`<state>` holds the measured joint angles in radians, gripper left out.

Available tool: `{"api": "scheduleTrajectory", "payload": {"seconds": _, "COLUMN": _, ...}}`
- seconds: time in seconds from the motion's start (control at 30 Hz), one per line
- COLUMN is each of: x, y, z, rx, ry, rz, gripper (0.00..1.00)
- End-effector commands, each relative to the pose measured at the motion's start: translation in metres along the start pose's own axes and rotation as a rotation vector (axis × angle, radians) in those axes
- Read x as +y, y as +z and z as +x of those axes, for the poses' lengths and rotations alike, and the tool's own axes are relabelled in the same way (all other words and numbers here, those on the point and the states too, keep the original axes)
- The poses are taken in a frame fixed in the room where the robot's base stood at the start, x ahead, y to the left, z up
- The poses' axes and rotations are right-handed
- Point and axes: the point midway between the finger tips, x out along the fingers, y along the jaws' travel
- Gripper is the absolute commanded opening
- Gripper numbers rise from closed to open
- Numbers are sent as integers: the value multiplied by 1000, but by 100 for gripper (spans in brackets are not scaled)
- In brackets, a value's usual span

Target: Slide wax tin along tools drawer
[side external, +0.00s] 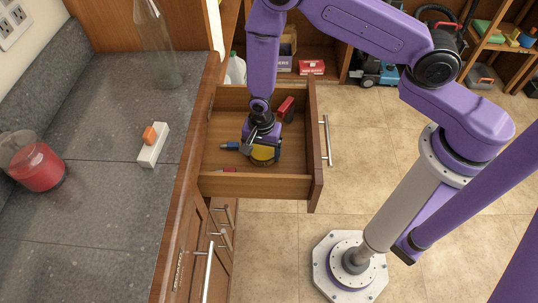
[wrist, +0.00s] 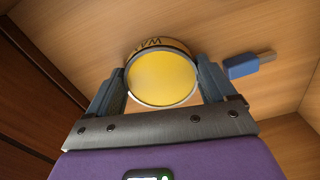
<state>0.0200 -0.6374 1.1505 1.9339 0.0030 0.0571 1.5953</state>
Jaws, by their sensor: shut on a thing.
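The wax tin (wrist: 162,78) is round and yellow with lettering on its side, and lies on the wooden floor of the open tools drawer (side external: 256,186). In the side external view the tin (side external: 264,153) shows partly beneath my gripper (side external: 262,150). My gripper (wrist: 162,85) has its two fingers on either side of the tin, shut on it. The tin stays low at the drawer floor; I cannot tell whether it touches it.
A blue-handled tool (wrist: 248,65) lies right of the tin in the wrist view. A red tool (side external: 286,107) is near the drawer's back, and another red item (side external: 225,170) lies by the front wall. The drawer walls enclose the tin.

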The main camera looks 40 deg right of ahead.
Motion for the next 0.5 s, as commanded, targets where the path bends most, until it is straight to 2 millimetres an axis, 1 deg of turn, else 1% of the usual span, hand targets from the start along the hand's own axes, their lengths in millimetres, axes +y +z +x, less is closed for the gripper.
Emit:
{"api": "scheduleTrajectory", "payload": {"seconds": 0.03, "x": -5, "y": -4, "z": 0, "rx": 0, "ry": -2, "rz": 2, "gripper": 50}}
{"api": "scheduleTrajectory", "payload": {"seconds": 0.23, "x": -18, "y": -14, "z": 0, "rx": 0, "ry": -1, "rz": 1, "gripper": 50}}
{"api": "scheduleTrajectory", "payload": {"seconds": 0.5, "x": -27, "y": -20, "z": 0, "rx": 0, "ry": -1, "rz": 1, "gripper": 50}}
